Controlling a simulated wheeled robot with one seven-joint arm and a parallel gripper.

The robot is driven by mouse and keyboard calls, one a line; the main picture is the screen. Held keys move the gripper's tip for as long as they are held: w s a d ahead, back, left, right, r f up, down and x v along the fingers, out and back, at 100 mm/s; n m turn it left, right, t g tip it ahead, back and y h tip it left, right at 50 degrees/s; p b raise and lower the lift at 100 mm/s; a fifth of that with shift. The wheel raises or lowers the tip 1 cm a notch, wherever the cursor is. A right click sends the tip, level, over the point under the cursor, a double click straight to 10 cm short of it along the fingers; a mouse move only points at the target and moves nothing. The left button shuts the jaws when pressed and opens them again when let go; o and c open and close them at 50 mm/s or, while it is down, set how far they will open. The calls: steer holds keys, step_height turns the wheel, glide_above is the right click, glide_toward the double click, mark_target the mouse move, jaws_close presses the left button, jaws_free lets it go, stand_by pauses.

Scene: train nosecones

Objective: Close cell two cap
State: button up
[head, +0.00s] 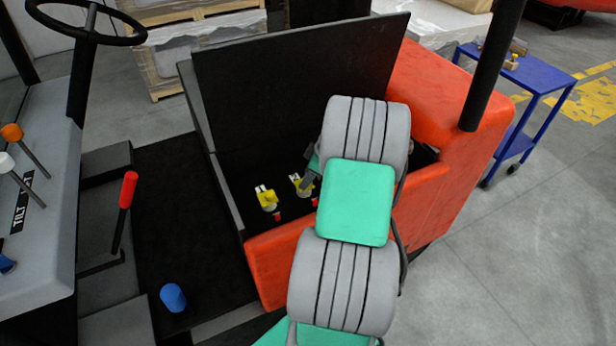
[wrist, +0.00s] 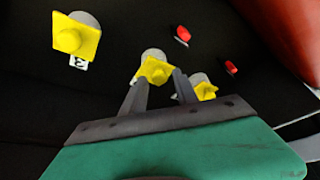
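In the wrist view a middle yellow cap (wrist: 155,70) sits tilted against a pale round neck. It lies just ahead of and between the fingertips of my gripper (wrist: 156,80). The fingers are apart; whether they touch the cap I cannot tell. A second yellow cap (wrist: 76,38) is at the upper left, by a white tag reading 3. A third yellow cap (wrist: 206,91) is partly hidden behind the right finger. In the head view my gripper (head: 308,172) reaches down by a yellow cap (head: 297,182), with another yellow cap (head: 266,196) to its left.
Two red pieces (wrist: 182,35) lie right of the caps. The raised black cover (head: 290,85) stands behind the compartment, with the red body (head: 450,95) at the right. A red-handled lever (head: 128,190) and blue cylinder (head: 173,297) are at the left.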

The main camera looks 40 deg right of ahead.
jaws_close()
steer(key=shift+f+b, duration=0.35)
steer(key=shift+b, duration=0.45)
steer(key=shift+s+b, duration=0.15)
steer(key=shift+b, duration=0.15)
steer(key=shift+r+t, duration=0.25)
steer(key=shift+t, duration=0.05)
steer(key=shift+o, duration=1.1)
jaws_free()
